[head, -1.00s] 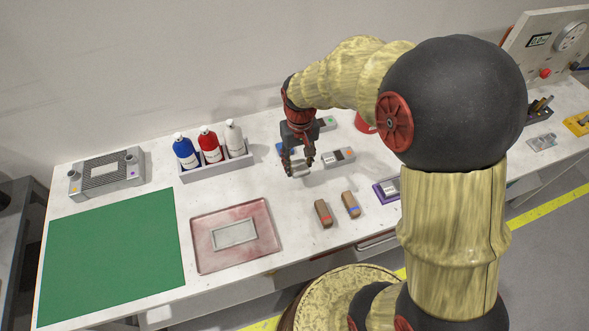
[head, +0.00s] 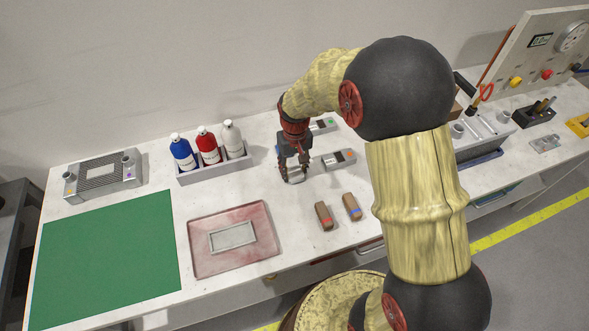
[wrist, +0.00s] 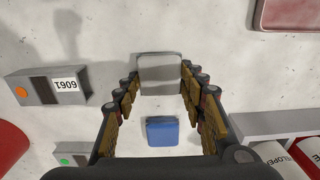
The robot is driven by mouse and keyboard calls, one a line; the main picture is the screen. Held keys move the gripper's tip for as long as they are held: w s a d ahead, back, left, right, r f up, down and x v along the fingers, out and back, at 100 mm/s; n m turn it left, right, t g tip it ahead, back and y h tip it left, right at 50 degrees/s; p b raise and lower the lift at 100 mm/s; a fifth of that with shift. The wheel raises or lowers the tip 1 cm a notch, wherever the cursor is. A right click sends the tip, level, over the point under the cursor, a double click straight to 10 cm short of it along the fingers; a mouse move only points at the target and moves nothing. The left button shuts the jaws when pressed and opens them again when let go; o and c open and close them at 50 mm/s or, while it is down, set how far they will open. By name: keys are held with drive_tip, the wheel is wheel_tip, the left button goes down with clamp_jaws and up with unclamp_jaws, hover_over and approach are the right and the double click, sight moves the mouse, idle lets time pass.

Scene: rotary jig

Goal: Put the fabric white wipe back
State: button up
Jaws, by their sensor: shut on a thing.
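My gripper (head: 292,177) is low over the table in the head view, left of the grey boxes. It is shut on a pale grey-white square pad, which looks like the white wipe (head: 297,174). The pad (wrist: 160,73) shows between the fingertips (wrist: 160,88) in the wrist view. I cannot tell whether it still touches the table. A blue block or pad (wrist: 162,131) lies close by in the wrist view, and is mostly hidden behind the gripper in the head view.
A rack (head: 215,168) of blue, red and white bottles stands left of the gripper. A reddish tray (head: 201,262) with a grey frame and a green mat (head: 108,255) lie left. Two brown blocks (head: 324,216) lie in front. A grey box (head: 338,160) stands right.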

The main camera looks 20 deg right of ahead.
sight(295, 172)
drive_tip(key=shift+f, duration=0.15)
drive_tip(key=o, duration=1.1)
drive_tip(key=shift+c, duration=0.2)
drive_tip(key=shift+o, duration=0.3)
wheel_tip(295, 172, up, 12)
drive_tip(key=p, duration=0.3)
drive_tip(key=s+r+t, duration=0.3)
drive_tip(key=s+r, duration=0.6)
drive_tip(key=r, duration=0.4)
drive_tip(key=s+r+t, duration=0.1)
drive_tip(key=s+r, duration=0.1)
drive_tip(key=s, duration=0.4)
drive_tip(key=s+r+t, duration=0.1)
drive_tip(key=s+r, duration=0.1)
drive_tip(key=s, duration=0.5)
drive_tip(key=shift+s+r+t, duration=0.2)
drive_tip(key=shift+r+t, duration=0.1)
